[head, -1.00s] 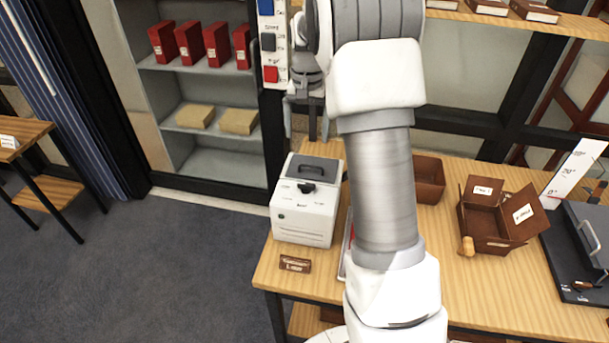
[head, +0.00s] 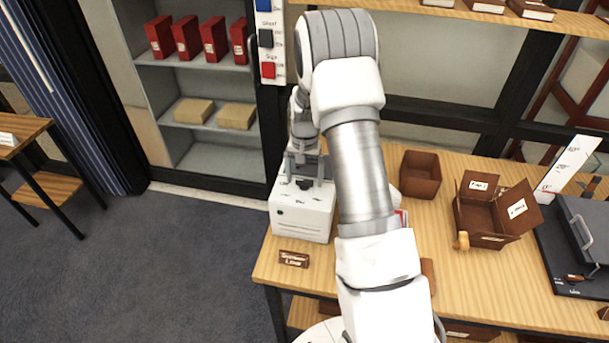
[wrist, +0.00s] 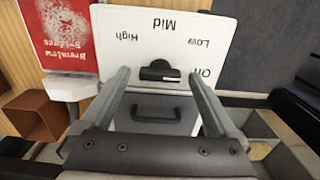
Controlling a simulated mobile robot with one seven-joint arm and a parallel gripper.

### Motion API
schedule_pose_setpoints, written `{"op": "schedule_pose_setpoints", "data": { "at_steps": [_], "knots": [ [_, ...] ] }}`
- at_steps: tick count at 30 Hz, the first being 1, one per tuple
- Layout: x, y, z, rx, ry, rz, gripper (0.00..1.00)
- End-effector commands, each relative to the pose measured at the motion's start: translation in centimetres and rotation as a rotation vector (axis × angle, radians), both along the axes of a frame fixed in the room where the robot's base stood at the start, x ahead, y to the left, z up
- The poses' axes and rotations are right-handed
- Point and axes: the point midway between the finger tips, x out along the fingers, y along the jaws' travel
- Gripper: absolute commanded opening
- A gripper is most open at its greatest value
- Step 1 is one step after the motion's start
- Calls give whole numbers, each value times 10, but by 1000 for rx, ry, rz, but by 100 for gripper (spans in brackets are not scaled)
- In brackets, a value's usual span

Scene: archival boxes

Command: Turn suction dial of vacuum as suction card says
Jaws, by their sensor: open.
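The vacuum (head: 303,222) is a white box at the left end of the wooden table. In the wrist view its white panel (wrist: 210,22) shows upside-down labels High, Mid, Low and one that looks like Off. The black suction dial (wrist: 160,71) sits below these labels; I cannot tell for sure which one it points to. The brown suction card (head: 294,259) stands in front of the vacuum and appears to read Low. My gripper (wrist: 159,75) is open above the vacuum, its fingers on either side of the dial. I cannot tell if they touch it.
A brown open box (head: 420,176) and a flapped brown box (head: 490,218) stand to the right on the table. A dark board with a handle (head: 575,255) is at the far right. A grey shelf (head: 190,75) with red boxes is behind. A red sheet (wrist: 62,30) lies beside the vacuum.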

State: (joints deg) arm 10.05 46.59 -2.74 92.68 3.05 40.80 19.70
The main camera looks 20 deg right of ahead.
Motion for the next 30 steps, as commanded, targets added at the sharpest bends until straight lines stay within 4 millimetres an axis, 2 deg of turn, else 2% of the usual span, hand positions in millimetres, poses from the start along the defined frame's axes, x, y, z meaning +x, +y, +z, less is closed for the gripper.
{"op": "schedule_pose_setpoints", "data": {
  "at_steps": [9, 23, 30],
  "knots": [
    [0, 0, -2, 0, 0, 0, 93],
    [0, 0, -2, 0, 0, 0, 10],
    [0, 0, -2, 0, -1, 20, 9]
  ]
}}
